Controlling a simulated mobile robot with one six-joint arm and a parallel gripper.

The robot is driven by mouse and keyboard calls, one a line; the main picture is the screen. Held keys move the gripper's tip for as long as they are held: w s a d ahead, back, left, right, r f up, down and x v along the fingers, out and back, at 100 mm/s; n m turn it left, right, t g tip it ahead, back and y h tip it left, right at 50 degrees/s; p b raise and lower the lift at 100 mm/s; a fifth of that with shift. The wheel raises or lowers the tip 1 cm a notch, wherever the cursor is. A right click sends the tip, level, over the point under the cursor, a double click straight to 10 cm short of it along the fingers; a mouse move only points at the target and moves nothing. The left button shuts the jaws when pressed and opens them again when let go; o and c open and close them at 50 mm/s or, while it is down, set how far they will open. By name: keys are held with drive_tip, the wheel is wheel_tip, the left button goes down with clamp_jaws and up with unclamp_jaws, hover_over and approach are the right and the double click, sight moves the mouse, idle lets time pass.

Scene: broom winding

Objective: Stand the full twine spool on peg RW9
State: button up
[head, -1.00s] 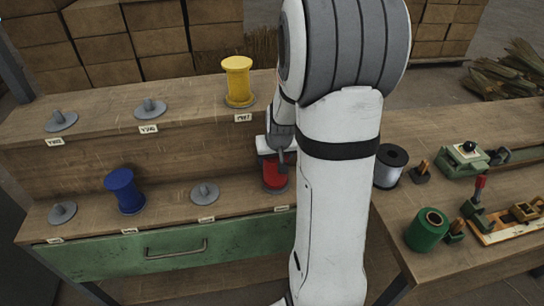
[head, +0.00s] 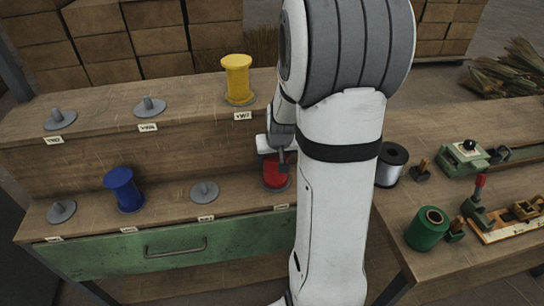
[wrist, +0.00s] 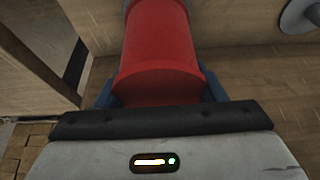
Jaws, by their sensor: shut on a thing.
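The red spool (head: 273,173) is at the right end of the lower shelf, beside my arm, which partly hides it. A grey disc shows at its lower edge; I cannot tell whether the spool rests fully on it. My gripper (head: 277,160) is shut on the red spool; in the wrist view the red spool (wrist: 160,50) fills the space between the dark blue fingers. Grey pegs stand empty at the lower left (head: 61,211), lower middle (head: 204,191), upper left (head: 59,119) and upper middle (head: 150,106). The peg labels are too small to read surely.
A blue spool (head: 124,190) leans slightly on the lower shelf. A yellow spool (head: 238,79) stands on the upper shelf. On the right bench (head: 385,235) are a black-and-silver spool (head: 391,165), a green spool (head: 427,229) and clamp tools (head: 465,157).

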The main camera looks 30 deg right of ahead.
drive_tip(key=shift+f+b, duration=0.55)
drive_tip(key=shift+b, duration=0.1)
idle(0.5)
drive_tip(key=o, duration=0.9)
drive_tip(key=shift+c, duration=0.2)
drive_tip(key=shift+p+v, duration=3.3)
drive_tip(key=shift+v, duration=2.25)
drive_tip(key=s+a+r+n, duration=0.1)
drive_tip(key=s+a+r, duration=0.3)
drive_tip(key=s+a, duration=0.3)
drive_tip(key=s+a+r+n+g+y, duration=0.1)
drive_tip(key=s+a+r+n, duration=0.1)
drive_tip(key=s+a+r, duration=0.2)
drive_tip(key=s+a, duration=0.3)
drive_tip(key=s, duration=0.1)
drive_tip(key=shift+s+g, duration=0.15)
drive_tip(key=shift+g, duration=0.15)
